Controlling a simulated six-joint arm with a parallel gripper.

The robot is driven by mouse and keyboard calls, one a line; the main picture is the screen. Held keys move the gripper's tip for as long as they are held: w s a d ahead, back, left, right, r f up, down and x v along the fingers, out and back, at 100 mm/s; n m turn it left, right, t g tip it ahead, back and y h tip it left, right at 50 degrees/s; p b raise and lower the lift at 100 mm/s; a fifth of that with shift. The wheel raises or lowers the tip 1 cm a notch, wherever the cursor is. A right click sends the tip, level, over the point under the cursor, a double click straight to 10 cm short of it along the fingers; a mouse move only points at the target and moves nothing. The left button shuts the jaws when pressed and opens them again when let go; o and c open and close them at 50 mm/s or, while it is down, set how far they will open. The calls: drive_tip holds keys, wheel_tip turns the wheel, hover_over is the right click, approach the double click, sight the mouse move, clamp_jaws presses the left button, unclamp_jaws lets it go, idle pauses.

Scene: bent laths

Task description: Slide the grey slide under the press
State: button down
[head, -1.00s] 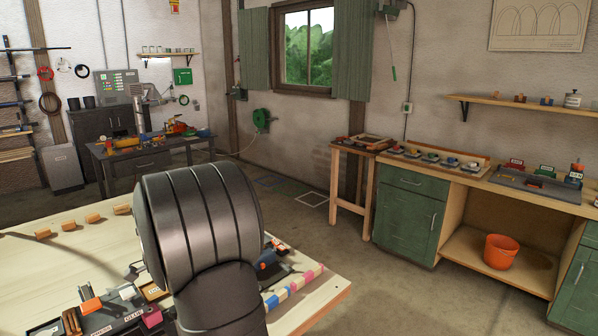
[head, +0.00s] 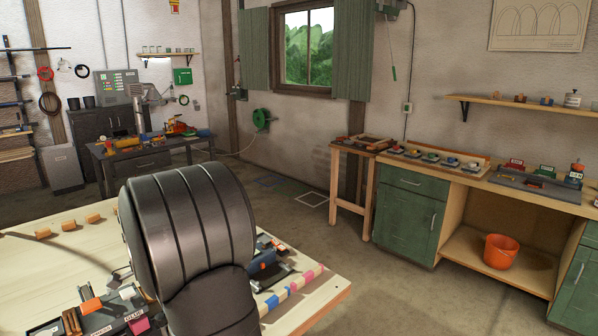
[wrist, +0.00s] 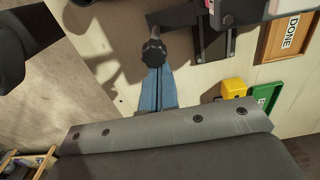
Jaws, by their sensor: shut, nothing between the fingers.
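In the wrist view my gripper (wrist: 155,72) shows as two blue fingers side by side, shut and empty. Their tips are at a black knob (wrist: 152,50), which overlaps them in the picture; I cannot tell whether they touch it. A dark grey bar (wrist: 185,17) lies just beyond the knob; I cannot tell for sure whether it is the slide. In the head view my arm hides the gripper and much of the bench fixtures. A blue part on a dark base (head: 262,261) shows right of my arm; I cannot identify the press with certainty.
A wooden tray marked DONE (wrist: 290,32), a yellow block (wrist: 232,88) and a green tray (wrist: 265,95) lie to the right in the wrist view. Small wooden blocks (head: 68,225) stand along the back of the bench (head: 40,270). Its left part is fairly clear.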

drive_tip(key=shift+s+a, duration=2.8)
drive_tip(key=shift+s, duration=0.05)
wheel_tip(320, 180, up, 6)
drive_tip(key=w, duration=0.1)
drive_tip(key=shift+d, duration=0.45)
wheel_tip(320, 180, down, 6)
drive_tip(key=shift+s+a, duration=0.3)
idle(0.5)
